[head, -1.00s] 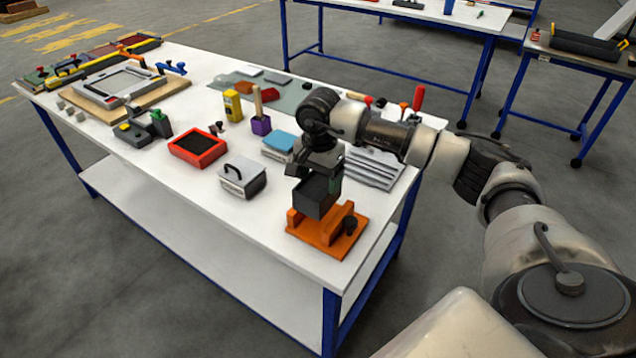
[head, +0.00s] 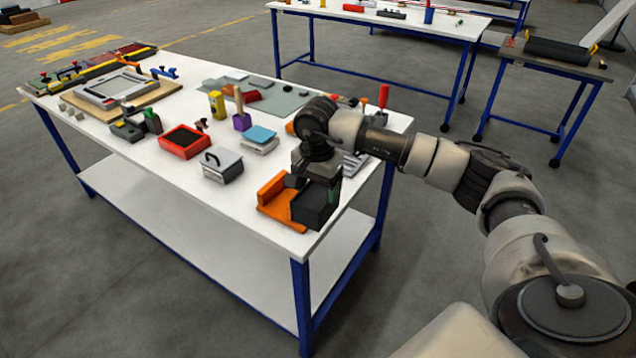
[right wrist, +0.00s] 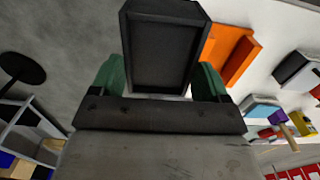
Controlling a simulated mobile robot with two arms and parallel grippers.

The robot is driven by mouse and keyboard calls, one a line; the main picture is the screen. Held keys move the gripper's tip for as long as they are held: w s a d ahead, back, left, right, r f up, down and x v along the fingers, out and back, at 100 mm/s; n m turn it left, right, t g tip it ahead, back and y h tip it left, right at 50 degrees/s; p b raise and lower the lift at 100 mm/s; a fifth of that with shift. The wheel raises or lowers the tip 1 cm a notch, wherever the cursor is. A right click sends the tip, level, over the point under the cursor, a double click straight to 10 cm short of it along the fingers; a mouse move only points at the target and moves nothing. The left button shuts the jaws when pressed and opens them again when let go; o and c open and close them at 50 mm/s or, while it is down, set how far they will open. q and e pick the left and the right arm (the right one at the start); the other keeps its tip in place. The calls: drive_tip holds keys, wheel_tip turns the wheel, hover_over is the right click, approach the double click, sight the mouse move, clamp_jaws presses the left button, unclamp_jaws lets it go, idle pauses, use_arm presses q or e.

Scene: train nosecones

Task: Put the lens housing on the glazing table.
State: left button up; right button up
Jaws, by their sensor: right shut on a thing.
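I take the black open-faced box (head: 316,204) to be the lens housing. My right gripper (head: 318,180) is shut on it. In the right wrist view the housing (right wrist: 163,50) sits between the green fingers of the right gripper (right wrist: 160,80). In the head view it hangs in front of the right part of the orange stand (head: 272,200), near the right end of the near white table (head: 180,205). No label shows which table is the glazing table; another white table (head: 400,22) stands behind. My left gripper is out of view.
A grey lidded box (head: 221,168), a red tray (head: 184,142), a purple block (head: 242,121) and a yellow block (head: 217,104) stand on the near table. A dark-topped table (head: 555,62) with a black tray is at the back right. Open floor lies between the tables.

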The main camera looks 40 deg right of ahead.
drive_tip(key=s+a+f+n, duration=1.3)
drive_tip(key=s+a+f, duration=0.1)
drive_tip(key=s+f, duration=0.3)
drive_tip(key=shift+s+a, duration=0.15)
drive_tip(key=shift+s, duration=0.55)
drive_tip(key=shift+w, duration=0.1)
